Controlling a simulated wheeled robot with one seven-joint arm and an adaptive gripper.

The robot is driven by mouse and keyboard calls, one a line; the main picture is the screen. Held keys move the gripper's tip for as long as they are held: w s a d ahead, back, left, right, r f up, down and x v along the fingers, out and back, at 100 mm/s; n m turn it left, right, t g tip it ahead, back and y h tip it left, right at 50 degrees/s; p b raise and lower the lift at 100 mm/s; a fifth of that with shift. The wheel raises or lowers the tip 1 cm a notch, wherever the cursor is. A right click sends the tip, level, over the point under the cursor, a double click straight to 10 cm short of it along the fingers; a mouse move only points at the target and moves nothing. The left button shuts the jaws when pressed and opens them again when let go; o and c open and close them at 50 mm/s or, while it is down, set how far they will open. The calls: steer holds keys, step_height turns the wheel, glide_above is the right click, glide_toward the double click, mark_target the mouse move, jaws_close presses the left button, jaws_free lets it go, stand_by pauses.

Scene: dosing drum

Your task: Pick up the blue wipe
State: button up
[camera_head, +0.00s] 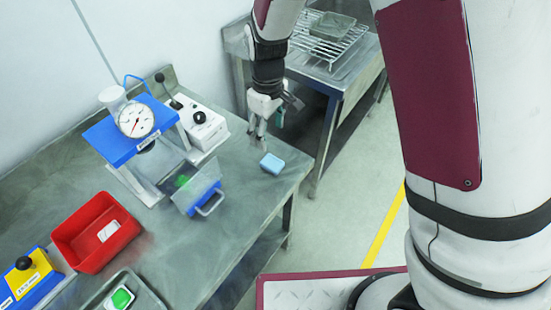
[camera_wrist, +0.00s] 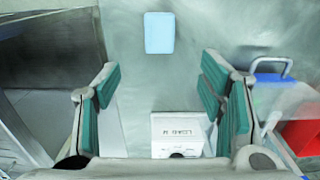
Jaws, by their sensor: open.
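The blue wipe (camera_head: 272,163) is a small light-blue block lying flat on the metal bench near its right end. In the wrist view the wipe (camera_wrist: 159,33) shows at the top centre, beyond my fingertips. My gripper (camera_head: 262,138) is above the bench, just behind and to the left of the wipe in the head view. In the wrist view my gripper (camera_wrist: 160,85) has its two teal-padded fingers wide apart, with nothing between the pads. The wipe is apart from the fingers and unobstructed.
A gauge stand (camera_head: 125,145), a clear bin with a handle (camera_head: 197,186) and a red bin (camera_head: 70,243) stand to the left. A wire rack (camera_head: 330,40) sits on another table. Bare bench surrounds the wipe.

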mark_target(271, 161)
step_height(271, 161, down, 12)
steer(key=shift+d+f+p, duration=0.1)
steer(key=shift+d+p, duration=0.05)
steer(key=shift+p, duration=0.75)
steer(key=c, duration=0.9)
